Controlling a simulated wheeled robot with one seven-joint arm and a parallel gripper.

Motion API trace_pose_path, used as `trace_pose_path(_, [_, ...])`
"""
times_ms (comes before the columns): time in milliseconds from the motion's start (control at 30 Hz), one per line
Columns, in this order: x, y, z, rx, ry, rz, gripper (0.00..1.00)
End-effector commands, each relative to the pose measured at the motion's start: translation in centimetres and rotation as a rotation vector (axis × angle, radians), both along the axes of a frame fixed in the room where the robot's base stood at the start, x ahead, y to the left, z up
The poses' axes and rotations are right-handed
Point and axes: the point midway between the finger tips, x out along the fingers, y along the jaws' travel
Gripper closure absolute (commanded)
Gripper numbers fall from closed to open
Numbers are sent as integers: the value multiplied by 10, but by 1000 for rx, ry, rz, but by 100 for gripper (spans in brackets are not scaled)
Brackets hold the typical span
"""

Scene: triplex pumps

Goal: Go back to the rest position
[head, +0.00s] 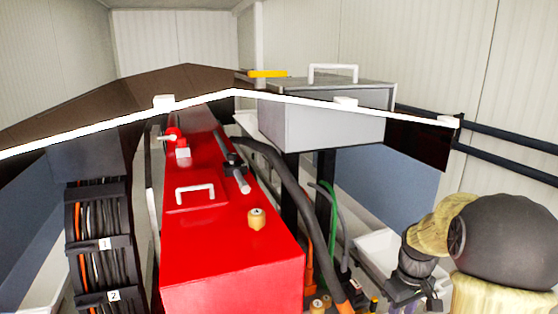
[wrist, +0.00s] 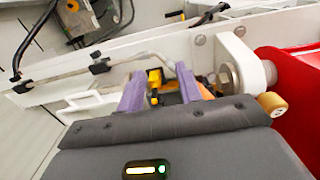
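My gripper (wrist: 160,84) shows in the wrist view as two purple fingers standing apart. I see nothing held between them; yellow and black parts show in the gap and seem to lie behind. In the head view my arm is at the lower right, and its dark end (head: 408,288) hangs beside a white tray-like part (head: 375,250). The fingertips cannot be made out there. The red pump housing (head: 230,262) stands to the left of my arm, with a white handle (head: 195,190) and a tan knob (head: 256,218) on top.
A grey box (head: 320,125) with a handle stands behind the red housing. A white rail (head: 90,125) crosses the head view. Thick black hoses (head: 290,185) run between the housing and my arm. In the wrist view, a white beam (wrist: 120,62) and a tan roller (wrist: 273,104) are close to the fingers.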

Motion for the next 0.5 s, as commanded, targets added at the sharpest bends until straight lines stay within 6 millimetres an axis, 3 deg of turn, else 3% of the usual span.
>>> trace_pose_path(100, [0, 2, 0, 0, 0, 4, 65])
trace_pose_path(500, [-23, 47, -23, -14, -56, -70, 65])
